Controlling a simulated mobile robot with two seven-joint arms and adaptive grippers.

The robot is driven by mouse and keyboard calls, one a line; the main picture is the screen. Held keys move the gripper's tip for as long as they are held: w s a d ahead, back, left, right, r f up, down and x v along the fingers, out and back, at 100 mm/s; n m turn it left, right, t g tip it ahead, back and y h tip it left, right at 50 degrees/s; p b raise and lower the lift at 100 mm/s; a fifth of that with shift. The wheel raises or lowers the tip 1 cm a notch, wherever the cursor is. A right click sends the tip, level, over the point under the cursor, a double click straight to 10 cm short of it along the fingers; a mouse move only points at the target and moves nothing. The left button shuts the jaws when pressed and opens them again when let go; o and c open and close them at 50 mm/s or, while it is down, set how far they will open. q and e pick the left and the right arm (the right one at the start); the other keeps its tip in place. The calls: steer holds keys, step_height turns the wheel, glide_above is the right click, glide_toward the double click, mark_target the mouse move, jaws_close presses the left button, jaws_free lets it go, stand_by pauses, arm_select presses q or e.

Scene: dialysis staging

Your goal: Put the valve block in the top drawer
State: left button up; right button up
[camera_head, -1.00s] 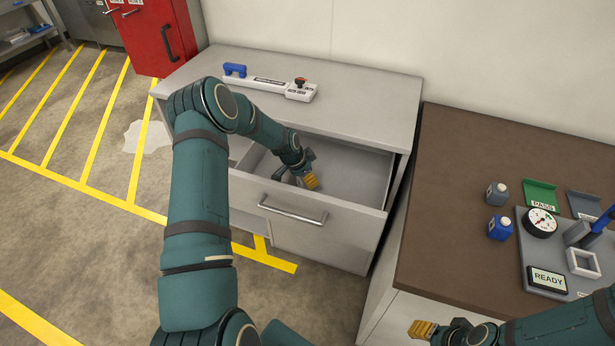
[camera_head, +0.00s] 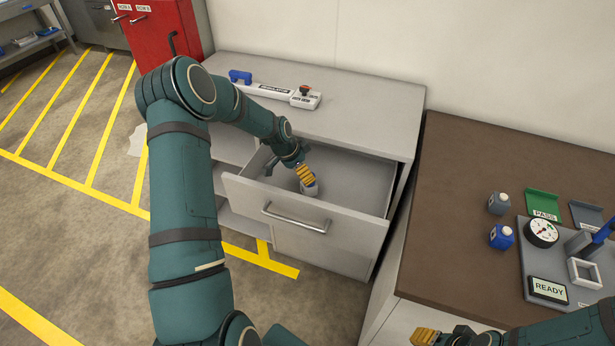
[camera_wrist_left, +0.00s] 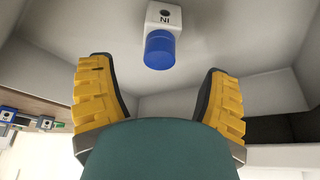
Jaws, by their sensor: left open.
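The top drawer (camera_head: 350,222) of the grey cabinet is pulled open. The valve block (camera_wrist_left: 163,15), pale grey with a blue round end and the marking "IN", lies inside the drawer in the left wrist view. In the head view a small pale part of it (camera_head: 311,189) shows just below my left fingers. My left gripper (camera_head: 306,173) is over the drawer interior. In the left wrist view its yellow fingers (camera_wrist_left: 162,80) are spread wide, with the block beyond them and clear of both. My right gripper (camera_head: 426,337) is at the bottom edge, partly cut off.
A white bar with a blue handle (camera_head: 240,76) and red knob (camera_head: 304,91) lies on the cabinet top. The brown table (camera_head: 450,220) at right holds small bottles (camera_head: 501,237), a gauge (camera_head: 541,232) and a READY display (camera_head: 548,289). A red cabinet (camera_head: 160,35) stands behind left.

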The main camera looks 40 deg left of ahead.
arm_select(q)
steer(key=shift+v, duration=1.7)
